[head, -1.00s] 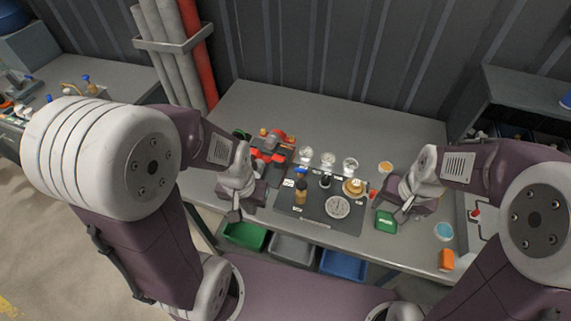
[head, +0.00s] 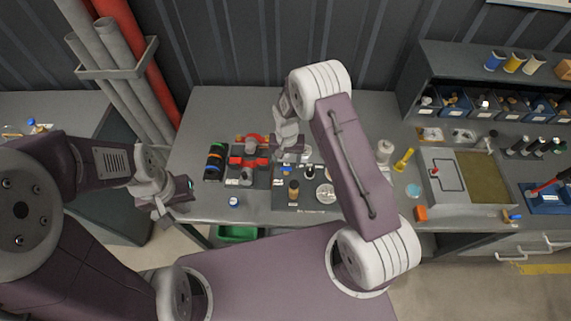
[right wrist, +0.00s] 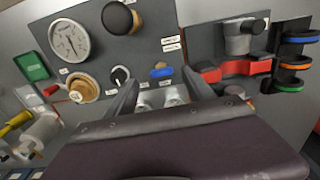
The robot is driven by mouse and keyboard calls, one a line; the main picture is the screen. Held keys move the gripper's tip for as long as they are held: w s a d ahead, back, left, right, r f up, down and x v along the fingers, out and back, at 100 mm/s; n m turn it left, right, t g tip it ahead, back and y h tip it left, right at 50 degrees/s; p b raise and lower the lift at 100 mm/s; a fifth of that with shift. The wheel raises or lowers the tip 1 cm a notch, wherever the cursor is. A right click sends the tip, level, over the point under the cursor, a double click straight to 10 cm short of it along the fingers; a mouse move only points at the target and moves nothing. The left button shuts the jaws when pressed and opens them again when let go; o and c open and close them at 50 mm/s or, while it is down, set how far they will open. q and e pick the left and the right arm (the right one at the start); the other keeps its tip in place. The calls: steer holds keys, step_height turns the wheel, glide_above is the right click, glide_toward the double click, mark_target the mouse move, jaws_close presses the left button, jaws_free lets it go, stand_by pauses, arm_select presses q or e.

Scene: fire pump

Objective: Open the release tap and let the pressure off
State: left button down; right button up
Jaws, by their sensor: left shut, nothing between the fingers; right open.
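A dark panel (head: 300,206) lies on the bench. In the right wrist view it carries a white dial gauge (right wrist: 68,40), a black ball knob on a brass collar (right wrist: 118,17), a small black turn knob (right wrist: 121,76), a brass cap (right wrist: 82,89) and a small blue-handled tap (right wrist: 160,71). The labels are too small to read. My right gripper (head: 287,150) is over the panel's back left part; in its wrist view the open fingers (right wrist: 160,88) frame the area by the blue tap, apart from it. My left gripper (head: 178,208) is shut and empty by the bench's front left edge.
A red clamp fixture (head: 247,160) and a rack of coloured rings (head: 214,160) stand left of the panel. A green bin (head: 237,233) hangs below. An orange block (head: 421,213) is at right.

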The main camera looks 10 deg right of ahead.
mark_target(286, 169)
steer(key=f, duration=0.2)
steer(key=f+p, duration=0.1)
steer(key=f, duration=0.1)
steer(key=shift+w+a, duration=0.15)
steer(key=shift+a, duration=0.1)
steer(key=shift+s+d+f, duration=0.2)
steer(key=shift+d+f, duration=0.15)
steer(key=shift+f, duration=0.05)
steer(key=shift+a, duration=0.1)
steer(key=shift+w+a, duration=0.1)
steer(key=c, duration=0.4)
jaws_close()
